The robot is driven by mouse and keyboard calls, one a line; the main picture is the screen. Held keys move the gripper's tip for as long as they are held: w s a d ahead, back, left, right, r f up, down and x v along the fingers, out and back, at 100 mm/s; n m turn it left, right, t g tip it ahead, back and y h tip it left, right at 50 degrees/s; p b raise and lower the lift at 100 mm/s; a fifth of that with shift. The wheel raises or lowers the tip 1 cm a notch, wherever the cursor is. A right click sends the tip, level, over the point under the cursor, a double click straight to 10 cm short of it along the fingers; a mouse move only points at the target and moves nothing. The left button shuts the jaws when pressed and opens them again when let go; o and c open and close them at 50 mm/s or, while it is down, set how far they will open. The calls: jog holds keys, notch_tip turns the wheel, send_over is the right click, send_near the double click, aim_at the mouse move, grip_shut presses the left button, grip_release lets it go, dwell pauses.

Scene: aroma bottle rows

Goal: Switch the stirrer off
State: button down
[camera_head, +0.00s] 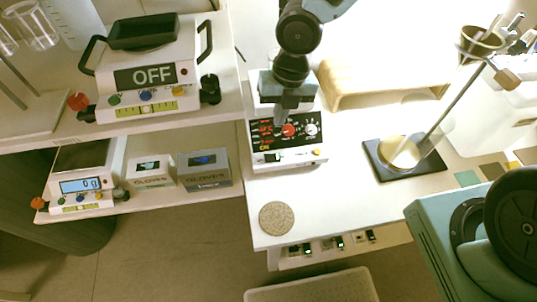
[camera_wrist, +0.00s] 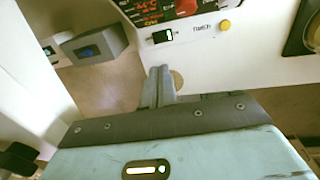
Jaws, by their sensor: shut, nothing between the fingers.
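The stirrer (camera_head: 287,158) is a white box with a black control panel, standing on the white bench in the middle of the head view. Its panel has red lit digits, a red knob (camera_head: 289,130) and a pale knob. Below the panel, a small dark switch with a lit green-white part (camera_wrist: 163,35) and a yellow button (camera_wrist: 225,26) show in the wrist view. My gripper (camera_head: 279,128) is shut and empty, over the stirrer's front in the head view. In the wrist view its fingertips (camera_wrist: 159,68) point toward the front face below the switch; contact cannot be told.
Left shelves hold a white device reading OFF (camera_head: 147,83), a scale reading 0 g (camera_head: 80,187) and two glove boxes (camera_head: 204,172). A wooden stand (camera_head: 380,84), a dark-based rod stand (camera_head: 405,170) and a round coaster (camera_head: 276,218) are on the bench.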

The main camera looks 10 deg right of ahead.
aim_at(270, 159)
jog(key=shift+s+a+r+b, duration=0.1)
jog(key=shift+s+b, duration=0.05)
jog(key=shift+b, duration=0.3)
jog(key=f+b, duration=0.1)
jog(key=f, duration=0.3)
jog(key=a+f, duration=0.1)
jog(key=f, duration=0.4)
jog(key=a+f+b, duration=0.1)
jog(key=f, duration=0.4)
jog(key=shift+b, duration=0.35)
jog(key=shift+a+f, duration=0.15)
jog(key=shift+d, duration=0.2)
